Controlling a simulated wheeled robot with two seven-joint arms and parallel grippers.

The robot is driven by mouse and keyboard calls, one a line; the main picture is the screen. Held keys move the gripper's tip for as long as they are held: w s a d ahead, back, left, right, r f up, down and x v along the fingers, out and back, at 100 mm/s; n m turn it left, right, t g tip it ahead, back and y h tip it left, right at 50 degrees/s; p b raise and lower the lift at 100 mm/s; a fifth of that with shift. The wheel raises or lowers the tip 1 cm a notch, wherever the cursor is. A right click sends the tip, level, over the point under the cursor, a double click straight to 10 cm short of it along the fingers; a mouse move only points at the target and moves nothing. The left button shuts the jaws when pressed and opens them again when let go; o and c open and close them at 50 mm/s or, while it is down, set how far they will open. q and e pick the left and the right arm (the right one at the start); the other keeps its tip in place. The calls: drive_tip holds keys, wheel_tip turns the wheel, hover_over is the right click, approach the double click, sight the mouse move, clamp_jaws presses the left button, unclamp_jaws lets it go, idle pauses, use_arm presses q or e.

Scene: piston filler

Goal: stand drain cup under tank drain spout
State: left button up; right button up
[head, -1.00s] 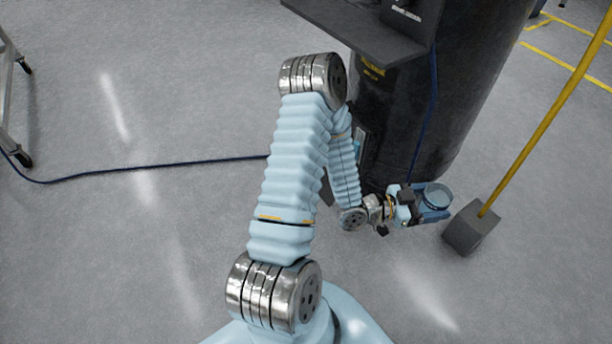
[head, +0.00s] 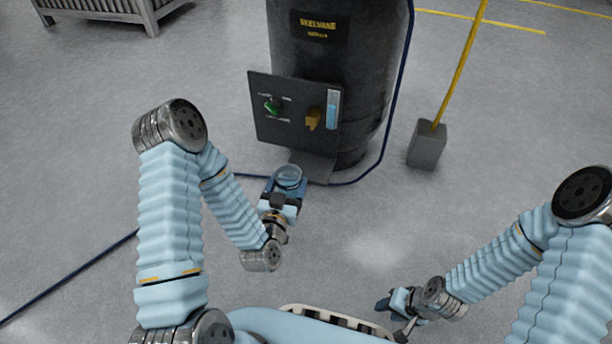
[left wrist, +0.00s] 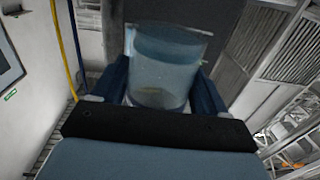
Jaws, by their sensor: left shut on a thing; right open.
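The drain cup (head: 289,176) is a clear bluish cup held upright between the fingers of my left gripper (head: 286,184). It also fills the middle of the left wrist view (left wrist: 165,65), with a blue finger on each side. The black tank (head: 310,55) stands behind a dark panel with a green-handled valve (head: 271,106) and a brass-coloured spout (head: 314,118). The cup is in front of the panel, lower than the spout and apart from it. A dark plate (head: 312,166) juts out at the panel's foot, just behind the cup. My right gripper (head: 388,312) is open and empty, low at the right.
A blue hose (head: 381,150) runs down the tank's right side and along the floor. A grey block with a yellow pole (head: 427,145) stands right of the tank. A grey slatted crate (head: 110,8) is at the back left. The floor between my arms is clear.

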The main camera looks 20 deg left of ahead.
use_arm(q)
drive_tip(key=shift+y, duration=0.3)
drive_tip(key=w+f, duration=0.1)
drive_tip(key=w, duration=0.5)
drive_tip(key=w+f+b, duration=0.1)
drive_tip(key=w, duration=0.5)
drive_tip(key=w+f, duration=0.1)
drive_tip(key=w, duration=0.6)
drive_tip(key=shift+d, duration=0.35)
drive_tip(key=f, duration=0.1)
drive_tip(key=f+b, duration=0.1)
drive_tip(key=f, duration=0.2)
drive_tip(key=shift+w+f+b, duration=0.25)
drive_tip(key=shift+w+b, duration=0.05)
drive_tip(key=shift+b, duration=0.1)
drive_tip(key=shift+w+r, duration=0.1)
drive_tip(key=shift+f, duration=0.2)
drive_tip(key=o, duration=1.2)
drive_tip(key=shift+c, duration=0.2)
